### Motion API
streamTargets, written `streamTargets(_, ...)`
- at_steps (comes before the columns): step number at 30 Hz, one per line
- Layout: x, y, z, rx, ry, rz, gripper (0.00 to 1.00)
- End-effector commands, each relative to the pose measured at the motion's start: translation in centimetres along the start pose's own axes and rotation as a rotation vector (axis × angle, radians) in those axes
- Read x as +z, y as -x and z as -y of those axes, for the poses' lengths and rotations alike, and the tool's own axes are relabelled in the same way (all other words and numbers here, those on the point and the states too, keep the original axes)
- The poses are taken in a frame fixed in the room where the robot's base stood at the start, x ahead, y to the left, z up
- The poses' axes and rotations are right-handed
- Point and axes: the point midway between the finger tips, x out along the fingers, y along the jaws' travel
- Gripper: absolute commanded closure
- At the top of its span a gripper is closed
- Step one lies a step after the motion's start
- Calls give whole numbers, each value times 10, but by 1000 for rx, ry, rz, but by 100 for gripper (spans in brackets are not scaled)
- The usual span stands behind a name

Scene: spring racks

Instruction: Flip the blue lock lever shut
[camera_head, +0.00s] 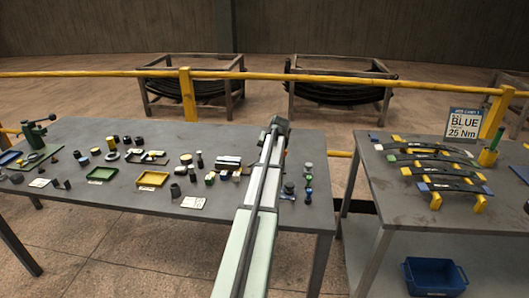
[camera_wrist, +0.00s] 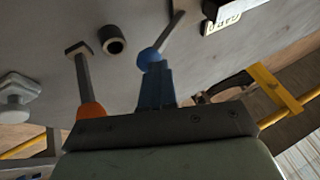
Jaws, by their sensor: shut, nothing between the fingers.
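The blue lock lever (camera_wrist: 148,57) shows in the wrist view as a round blue knob or pivot with a grey rod (camera_wrist: 172,32) slanting up and right from it. My gripper (camera_wrist: 154,70) comes up from the bottom of that view. Its narrow dark-blue fingers look shut and empty, with their tips right at the blue round part. I cannot tell whether they touch it. In the head view my gripper (camera_head: 279,124) is at the right part of the left table, its fingers hidden.
A dark ring (camera_wrist: 114,46) and a pale knob (camera_wrist: 15,97) are nearby. The left table (camera_head: 130,205) holds trays and many small parts. A yellow rail (camera_head: 260,75) runs behind.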

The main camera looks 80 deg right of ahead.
Motion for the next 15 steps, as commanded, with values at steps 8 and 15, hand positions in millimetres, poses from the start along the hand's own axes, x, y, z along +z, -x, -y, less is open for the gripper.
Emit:
streamTargets(8, 2, -2, -6, 14, 0, 5, 100)
streamTargets(15, 1, 4, -1, 12, 1, 5, 100)
